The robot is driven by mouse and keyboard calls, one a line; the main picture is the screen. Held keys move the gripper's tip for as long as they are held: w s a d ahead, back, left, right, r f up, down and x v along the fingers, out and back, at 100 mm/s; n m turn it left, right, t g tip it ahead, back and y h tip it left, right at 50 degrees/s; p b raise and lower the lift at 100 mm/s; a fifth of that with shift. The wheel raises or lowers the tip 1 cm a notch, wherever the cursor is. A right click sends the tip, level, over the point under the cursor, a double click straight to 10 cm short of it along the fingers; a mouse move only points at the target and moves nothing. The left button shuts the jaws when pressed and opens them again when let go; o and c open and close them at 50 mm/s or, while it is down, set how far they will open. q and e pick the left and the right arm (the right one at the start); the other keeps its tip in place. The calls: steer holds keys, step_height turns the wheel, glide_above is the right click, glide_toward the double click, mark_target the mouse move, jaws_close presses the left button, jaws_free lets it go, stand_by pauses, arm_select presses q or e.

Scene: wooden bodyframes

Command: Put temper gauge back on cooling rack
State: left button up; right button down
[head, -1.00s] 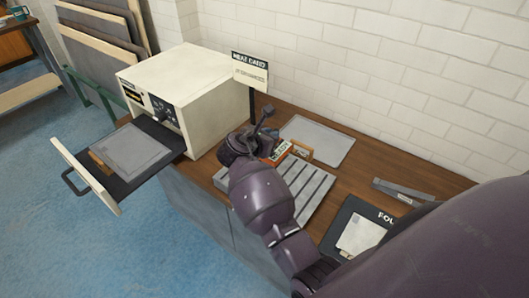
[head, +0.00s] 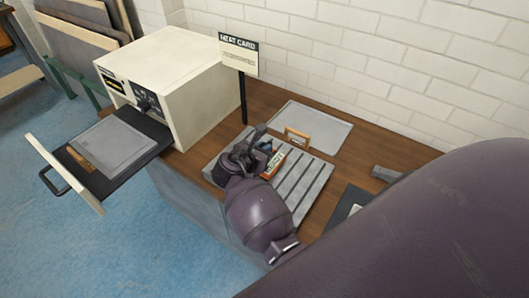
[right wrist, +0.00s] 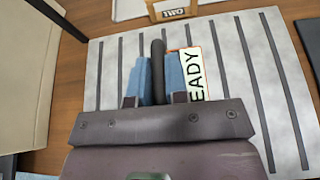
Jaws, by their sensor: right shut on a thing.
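My right gripper (head: 264,152) is shut on a dark rod-like thing, probably the temper gauge. In the right wrist view, the dark rod (right wrist: 157,68) stands between the two blue fingers (right wrist: 157,85). The cooling rack (head: 303,183) is a grey slotted plate on the wooden bench; its slots also show in the right wrist view (right wrist: 236,70). The gripper is over the rack's back left part. I cannot tell whether the rod touches the rack. The rod's lower end is hidden. My left gripper is not in view.
An orange-edged "READY" card (right wrist: 195,78) is close beside the right finger. A sign on a post (head: 243,95) rises behind the gripper. An oven (head: 175,80) with an open drawer is at left.

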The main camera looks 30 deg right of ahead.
steer(key=shift+f, duration=0.15)
steer(key=c, duration=1.1)
jaws_free()
